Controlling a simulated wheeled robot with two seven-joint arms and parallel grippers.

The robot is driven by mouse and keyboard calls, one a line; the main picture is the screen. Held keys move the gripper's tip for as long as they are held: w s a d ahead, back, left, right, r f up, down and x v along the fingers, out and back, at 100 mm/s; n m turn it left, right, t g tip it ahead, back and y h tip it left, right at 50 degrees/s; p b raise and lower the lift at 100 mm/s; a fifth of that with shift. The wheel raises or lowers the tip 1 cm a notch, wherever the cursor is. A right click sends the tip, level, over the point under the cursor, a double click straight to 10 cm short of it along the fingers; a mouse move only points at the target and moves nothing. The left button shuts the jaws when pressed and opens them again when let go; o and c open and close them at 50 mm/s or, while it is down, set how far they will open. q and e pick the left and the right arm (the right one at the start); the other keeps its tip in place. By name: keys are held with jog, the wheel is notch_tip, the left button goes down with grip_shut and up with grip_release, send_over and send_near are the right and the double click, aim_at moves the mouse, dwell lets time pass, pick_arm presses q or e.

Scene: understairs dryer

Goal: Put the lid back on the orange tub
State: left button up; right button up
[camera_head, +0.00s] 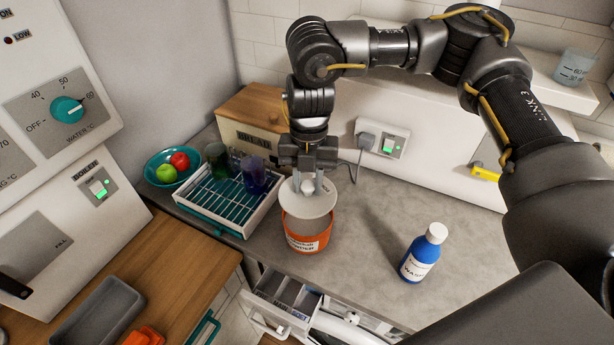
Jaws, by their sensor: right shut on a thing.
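The orange tub (306,240) stands upright on the grey counter, with a label on its front. My right gripper (307,187) is shut on the knob of the round white lid (307,204). The lid is over the tub's back part and looks tilted. Part of the tub's inside shows in front of the lid. I cannot tell whether the lid touches the rim. My left gripper is not in view.
A dish rack (222,202) with cups stands left of the tub, near a teal fruit bowl (172,167). A blue bottle (422,254) stands to the right. An open drawer (283,299) juts out below the counter. Counter between tub and bottle is clear.

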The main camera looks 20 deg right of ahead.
aim_at(308, 196)
jog(key=shift+f, duration=0.15)
notch_tip(308, 196, down, 4)
jog(key=b, duration=0.4)
jog(key=shift+f, duration=0.1)
jog(key=shift+f+b, duration=0.55)
jog(key=shift+f, duration=0.4)
jog(key=shift+p, duration=0.4)
jog(key=shift+f, duration=0.15)
dwell(1.6)
jog(key=o, duration=1.5)
